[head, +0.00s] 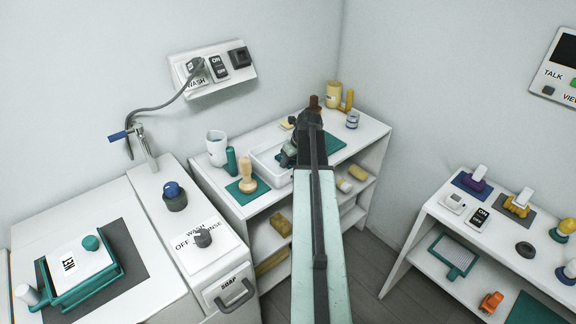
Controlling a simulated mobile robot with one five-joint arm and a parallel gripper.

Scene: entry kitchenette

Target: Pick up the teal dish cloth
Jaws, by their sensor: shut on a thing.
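My arm reaches away from me over the top of the white shelf unit in the head view, and my gripper (294,148) is at its far end above the right part of a white tray.
The white tray (262,172) lies under my gripper. Left of it stand a wooden-handled piece (246,176), a teal cylinder (231,161) and a white mug (216,148).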

